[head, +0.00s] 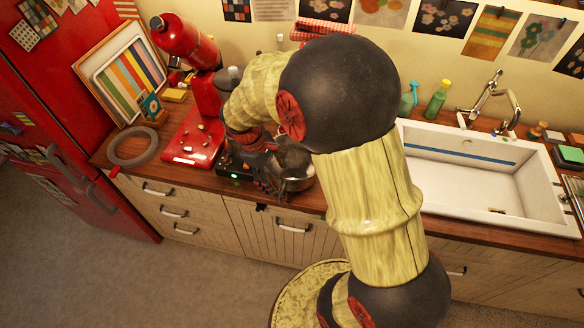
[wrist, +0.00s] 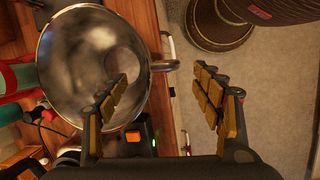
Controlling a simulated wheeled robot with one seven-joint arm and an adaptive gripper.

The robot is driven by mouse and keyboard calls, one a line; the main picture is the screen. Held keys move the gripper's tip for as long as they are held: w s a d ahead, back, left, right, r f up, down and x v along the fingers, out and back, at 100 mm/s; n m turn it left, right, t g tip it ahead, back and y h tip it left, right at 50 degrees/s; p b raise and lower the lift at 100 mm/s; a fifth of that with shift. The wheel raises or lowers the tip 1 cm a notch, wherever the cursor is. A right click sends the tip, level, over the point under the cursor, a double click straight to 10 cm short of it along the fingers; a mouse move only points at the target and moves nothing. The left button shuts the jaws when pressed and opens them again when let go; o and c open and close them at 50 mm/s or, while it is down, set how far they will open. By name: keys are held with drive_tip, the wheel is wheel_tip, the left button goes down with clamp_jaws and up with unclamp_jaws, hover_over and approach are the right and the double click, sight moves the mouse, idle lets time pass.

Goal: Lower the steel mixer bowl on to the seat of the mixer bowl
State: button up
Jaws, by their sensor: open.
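The steel mixer bowl (head: 297,183) is on the wooden counter side, right of the red mixer, partly hidden behind my arm. In the wrist view the bowl (wrist: 75,60) shows its open inside, with its handle (wrist: 165,66) at its right rim. My gripper (wrist: 163,80) is open; its fingers lie to either side of the handle's line, the left one over the bowl's mouth. In the head view my gripper (head: 268,182) is beside the bowl. The red mixer (head: 187,40) has its head tilted up. Its base with the bowl seat (head: 198,140) looks empty.
A black device with a green light (head: 236,174) sits between mixer base and bowl. A grey ring (head: 133,147) lies at left on the counter. A white sink (head: 475,165), a green bottle (head: 436,100) and a tap (head: 488,95) are at right.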

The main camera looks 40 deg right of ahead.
sight(282, 188)
drive_tip(key=x, duration=0.7)
drive_tip(key=shift+s+a+f+b, duration=0.1)
drive_tip(key=shift+a+f+b, duration=0.1)
drive_tip(key=shift+b, duration=0.1)
drive_tip(key=shift+c, duration=0.3)
clamp_jaws()
idle(0.5)
drive_tip(key=shift+r, duration=0.15)
